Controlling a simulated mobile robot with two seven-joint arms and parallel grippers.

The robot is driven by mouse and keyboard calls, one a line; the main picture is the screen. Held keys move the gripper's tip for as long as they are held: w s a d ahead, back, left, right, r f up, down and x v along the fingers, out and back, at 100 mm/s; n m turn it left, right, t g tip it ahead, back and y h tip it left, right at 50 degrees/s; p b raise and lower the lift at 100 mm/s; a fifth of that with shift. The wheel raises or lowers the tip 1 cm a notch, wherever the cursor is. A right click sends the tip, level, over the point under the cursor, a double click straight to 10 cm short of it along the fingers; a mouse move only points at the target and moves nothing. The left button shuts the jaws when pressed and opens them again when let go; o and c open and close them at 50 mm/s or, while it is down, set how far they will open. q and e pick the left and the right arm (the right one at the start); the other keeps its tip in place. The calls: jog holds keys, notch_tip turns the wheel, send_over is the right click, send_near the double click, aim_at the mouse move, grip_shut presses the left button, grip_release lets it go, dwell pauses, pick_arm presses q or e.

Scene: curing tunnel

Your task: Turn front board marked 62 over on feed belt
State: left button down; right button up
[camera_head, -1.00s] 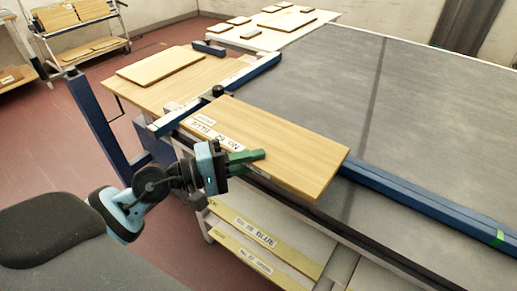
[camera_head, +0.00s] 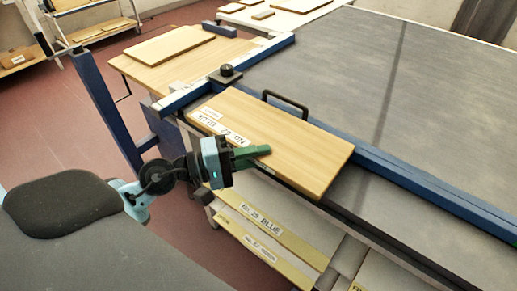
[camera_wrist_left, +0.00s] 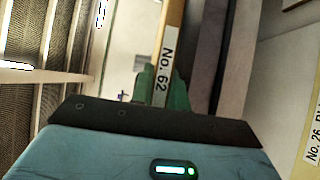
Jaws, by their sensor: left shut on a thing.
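The board marked 62 (camera_head: 285,135) is a pale wood panel with white labels on its upper face near the left end. It lies roughly level at the near left edge of the grey feed belt (camera_head: 330,60). My left gripper (camera_head: 258,152) is shut on the board's near long edge, its green fingers above and below it. In the left wrist view the board's edge (camera_wrist_left: 172,30), labelled "No. 62", stands between the green fingers. The board's underside is hidden, and I cannot tell whether it touches what is below. My right gripper is out of view.
A black handle (camera_head: 285,103) and a black knob (camera_head: 227,71) stand just behind the board. A blue rail (camera_head: 420,188) runs along the belt. A wooden side table (camera_head: 130,68) holds another board. Labelled boards (camera_head: 265,223) lie on a shelf below.

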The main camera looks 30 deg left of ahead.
pick_arm(q)
jog(key=shift+f+b, duration=0.65)
jog(key=shift+f, duration=0.5)
jog(key=shift+f+b, duration=0.6)
jog(key=shift+b, duration=0.05)
jog(key=c, duration=1.3)
grip_release()
jog(key=shift+f, duration=0.1)
